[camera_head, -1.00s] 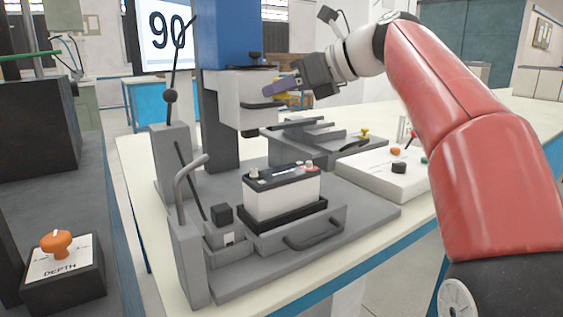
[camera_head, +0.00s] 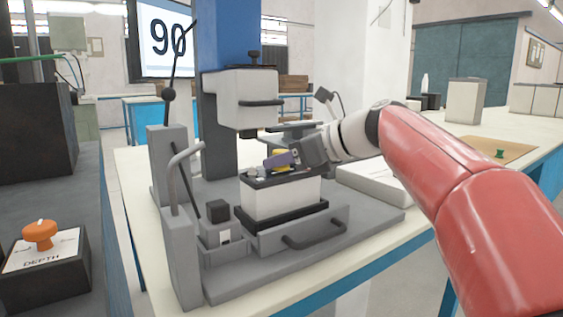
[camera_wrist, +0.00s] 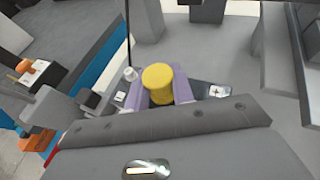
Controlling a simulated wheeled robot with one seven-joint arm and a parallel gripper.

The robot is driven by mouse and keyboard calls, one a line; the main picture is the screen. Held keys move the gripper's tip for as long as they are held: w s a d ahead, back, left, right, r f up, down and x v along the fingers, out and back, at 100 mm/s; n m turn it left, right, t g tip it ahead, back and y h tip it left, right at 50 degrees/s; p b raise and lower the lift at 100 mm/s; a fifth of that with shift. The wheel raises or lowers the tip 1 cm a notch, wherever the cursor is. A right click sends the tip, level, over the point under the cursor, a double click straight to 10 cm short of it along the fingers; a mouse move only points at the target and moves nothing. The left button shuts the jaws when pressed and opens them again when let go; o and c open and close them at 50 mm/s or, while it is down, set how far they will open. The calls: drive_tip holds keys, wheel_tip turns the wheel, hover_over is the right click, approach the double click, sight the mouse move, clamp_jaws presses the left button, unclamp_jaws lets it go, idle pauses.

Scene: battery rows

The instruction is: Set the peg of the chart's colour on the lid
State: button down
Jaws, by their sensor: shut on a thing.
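My gripper (camera_head: 276,162) is shut on a yellow peg (camera_wrist: 158,84), held between its purple fingers in the wrist view. The peg also shows partly behind the fingers in the head view. The gripper is low over the dark lid (camera_head: 256,179) of a white battery (camera_head: 280,200). I cannot tell whether the peg touches the lid. A light terminal post stands on the lid at the left of the fingers. The battery sits in a black tray. I see no coloured chart clearly.
The grey press head (camera_head: 247,98) with its handle hangs just above and behind the gripper. A grey lever post (camera_head: 184,245) stands at the left. A white board (camera_head: 372,181) lies behind my arm. A green peg (camera_head: 500,153) stands on a tan mat at the right.

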drive_tip(key=shift+f, duration=0.1)
drive_tip(key=shift+f, duration=0.15)
drive_tip(key=c, duration=1.1)
unclamp_jaws()
drive_tip(key=shift+c, duration=0.2)
drive_tip(key=shift+d+r, duration=0.2)
drive_tip(key=shift+r, duration=0.2)
drive_tip(key=p+v, duration=0.1)
drive_tip(key=v, duration=1)
drive_tip(key=shift+s+d, duration=0.2)
drive_tip(key=shift+s, duration=0.1)
